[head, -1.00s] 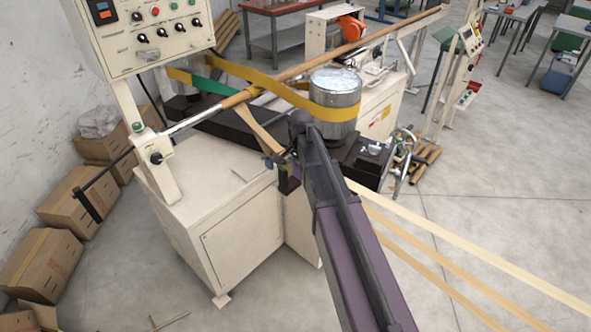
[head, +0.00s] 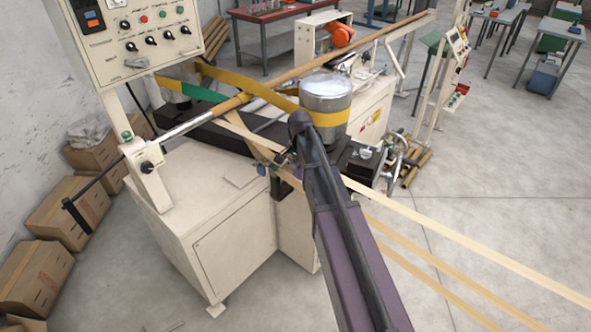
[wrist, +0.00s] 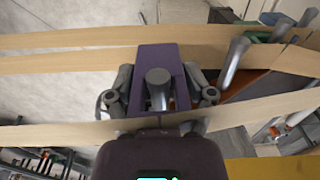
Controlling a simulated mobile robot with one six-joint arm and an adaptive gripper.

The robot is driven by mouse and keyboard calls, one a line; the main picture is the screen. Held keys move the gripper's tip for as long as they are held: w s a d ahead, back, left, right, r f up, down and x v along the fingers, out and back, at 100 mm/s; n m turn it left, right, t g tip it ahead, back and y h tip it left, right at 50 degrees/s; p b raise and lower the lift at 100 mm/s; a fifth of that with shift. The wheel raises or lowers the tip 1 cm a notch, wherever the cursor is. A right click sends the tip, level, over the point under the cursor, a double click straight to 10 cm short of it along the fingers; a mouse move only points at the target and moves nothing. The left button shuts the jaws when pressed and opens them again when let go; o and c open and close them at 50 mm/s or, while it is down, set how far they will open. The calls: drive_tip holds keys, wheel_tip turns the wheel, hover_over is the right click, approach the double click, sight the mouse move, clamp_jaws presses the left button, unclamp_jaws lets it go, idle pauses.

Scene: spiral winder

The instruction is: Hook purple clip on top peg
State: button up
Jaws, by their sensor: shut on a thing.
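A purple clip (wrist: 175,60) shows in the wrist view as a block between the fingers of my gripper (wrist: 160,92), which is shut on it. A grey round-ended part (wrist: 157,85) shows in front of the block; I cannot tell whether it is a peg or a gripper part. Grey pegs (wrist: 236,60) stand to the right of the clip, apart from it. In the head view my gripper (head: 284,160) is small and partly hidden by my arm, beside the machine's near edge. I cannot pick out the clip or the top peg there.
Tan strips (head: 450,232) run from the machine to the lower right and cross the wrist view (wrist: 60,133) near the gripper. A metal drum (head: 326,92) with a yellow belt stands just behind my arm. A long brown tube (head: 340,52) spans the machine. Cardboard boxes (head: 60,215) sit left.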

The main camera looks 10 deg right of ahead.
drive_tip(key=shift+w+d+f+b, duration=0.35)
drive_tip(key=shift+w+d, duration=0.05)
drive_tip(key=shift+d, duration=0.15)
idle(0.6)
drive_tip(key=o, duration=1.1)
drive_tip(key=shift+r, duration=0.1)
